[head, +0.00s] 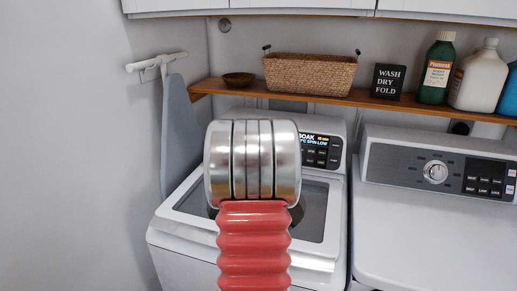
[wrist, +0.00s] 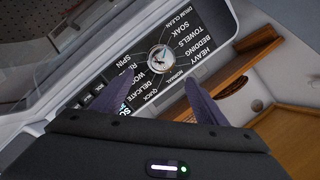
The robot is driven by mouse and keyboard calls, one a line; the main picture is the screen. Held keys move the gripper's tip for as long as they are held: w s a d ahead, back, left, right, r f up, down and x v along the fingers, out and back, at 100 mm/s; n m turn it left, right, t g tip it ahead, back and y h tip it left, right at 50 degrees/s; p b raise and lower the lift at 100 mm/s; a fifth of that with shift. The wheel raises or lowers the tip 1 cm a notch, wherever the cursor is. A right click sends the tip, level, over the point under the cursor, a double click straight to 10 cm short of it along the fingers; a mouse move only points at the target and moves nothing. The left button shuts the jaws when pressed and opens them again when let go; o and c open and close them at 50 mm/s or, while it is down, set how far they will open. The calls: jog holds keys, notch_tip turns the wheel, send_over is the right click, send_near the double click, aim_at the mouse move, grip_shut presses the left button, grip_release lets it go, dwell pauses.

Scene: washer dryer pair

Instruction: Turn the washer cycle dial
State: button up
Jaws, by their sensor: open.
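The washer (head: 325,195) is the left machine in the head view, with a dark glass lid and a lit display (head: 318,139) reading SOAK. My own arm hides its dial there. In the wrist view the silver cycle dial (wrist: 160,58) sits on the black control panel (wrist: 196,28), ringed by labels such as SOAK, TOWELS, BEDDING, HEAVY, NORMAL, QUICK and DELICATE. My gripper (wrist: 156,82) is open, its two dark fingers apart, with the dial showing between and beyond their tips. No contact with the dial shows. The gripper is hidden in the head view.
The dryer (head: 440,235) stands at right with its own dial (head: 436,171). A wooden shelf (head: 380,98) above holds a bowl (head: 239,79), a basket (head: 309,74), a black sign (head: 387,81) and several bottles. An ironing board (head: 177,130) hangs on the left wall.

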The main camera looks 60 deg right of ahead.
jog(key=f+n+h, duration=0.1)
jog(key=n, duration=0.4)
jog(key=s+f+n+t+h, duration=0.1)
jog(key=f+n, duration=0.1)
jog(key=n, duration=0.3)
jog(key=f+n, duration=0.1)
jog(key=n, duration=0.4)
jog(key=shift+s+d+f+n+t+h, duration=0.2)
jog(key=shift+s+f+n+t+h, duration=0.1)
jog(key=shift+t+h, duration=0.1)
jog(key=n, duration=0.2)
jog(key=a+n+t, duration=0.1)
jog(key=n, duration=0.1)
jog(key=shift+w+f, duration=0.25)
jog(key=shift+f, duration=0.15)
jog(key=shift+r+x, duration=0.1)
jog(key=shift+x, duration=3.35)
jog(key=shift+r+x, duration=0.15)
jog(key=shift+x, duration=3.3)
jog(key=shift+c, duration=0.4)
jog(key=c, duration=1)
